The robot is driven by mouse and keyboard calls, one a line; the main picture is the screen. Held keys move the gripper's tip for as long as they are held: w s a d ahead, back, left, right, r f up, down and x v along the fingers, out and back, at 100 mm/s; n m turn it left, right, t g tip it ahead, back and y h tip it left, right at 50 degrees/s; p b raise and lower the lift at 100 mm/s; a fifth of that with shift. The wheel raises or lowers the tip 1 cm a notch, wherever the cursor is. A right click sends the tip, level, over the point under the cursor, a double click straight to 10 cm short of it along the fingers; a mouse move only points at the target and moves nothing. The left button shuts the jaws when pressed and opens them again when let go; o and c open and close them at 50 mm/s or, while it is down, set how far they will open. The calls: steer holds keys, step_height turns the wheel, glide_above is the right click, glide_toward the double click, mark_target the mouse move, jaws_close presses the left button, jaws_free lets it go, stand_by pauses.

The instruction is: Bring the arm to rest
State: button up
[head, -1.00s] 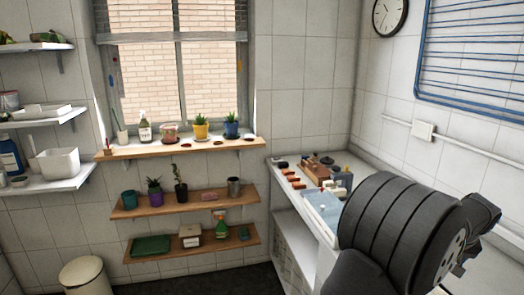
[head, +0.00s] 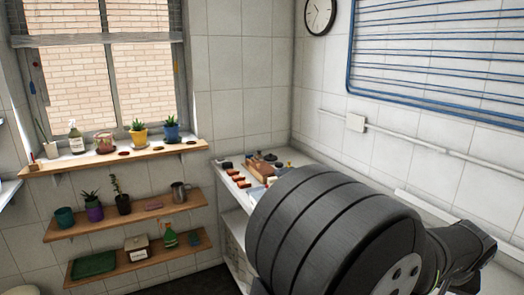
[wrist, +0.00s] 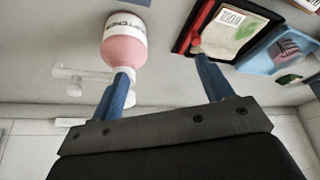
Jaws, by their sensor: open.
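My gripper (wrist: 162,76) shows in the wrist view with two blue fingers spread apart and nothing between them. The left finger's tip overlaps the white end of a pink bottle (wrist: 124,46) in the picture; I cannot tell whether they touch. The right finger's tip is close to a black-edged tray (wrist: 256,11) holding a printed packet. In the head view my dark arm fills the lower right, and the gripper's fingers cannot be made out.
A white counter (head: 228,183) with several small items runs along the right wall, partly hidden by my arm. Wooden shelves (head: 60,232) with plants and bottles are under the window at left. A blue wire rack (head: 349,60) hangs on the right wall.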

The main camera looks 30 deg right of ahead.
steer(key=s+a+m, duration=0.1)
steer(key=s+a, duration=0.2)
steer(key=s, duration=0.4)
steer(key=s+a+m, duration=0.1)
steer(key=s+a, duration=0.3)
steer(key=s, duration=0.4)
steer(key=shift+g, duration=0.3)
steer(key=w+f, duration=0.1)
steer(key=w+d+f, duration=0.2)
steer(key=w, duration=0.1)
steer(key=shift+w+d, duration=0.1)
steer(key=s+a+r, duration=0.1)
steer(key=s+r, duration=0.2)
steer(key=w+d+n, duration=0.1)
steer(key=w+d, duration=0.2)
steer(key=w, duration=0.4)
steer(key=w+d+n, duration=0.1)
steer(key=w+d, duration=0.2)
steer(key=w, duration=0.4)
steer(key=shift+t, duration=0.4)
steer(key=shift+a, duration=0.1)
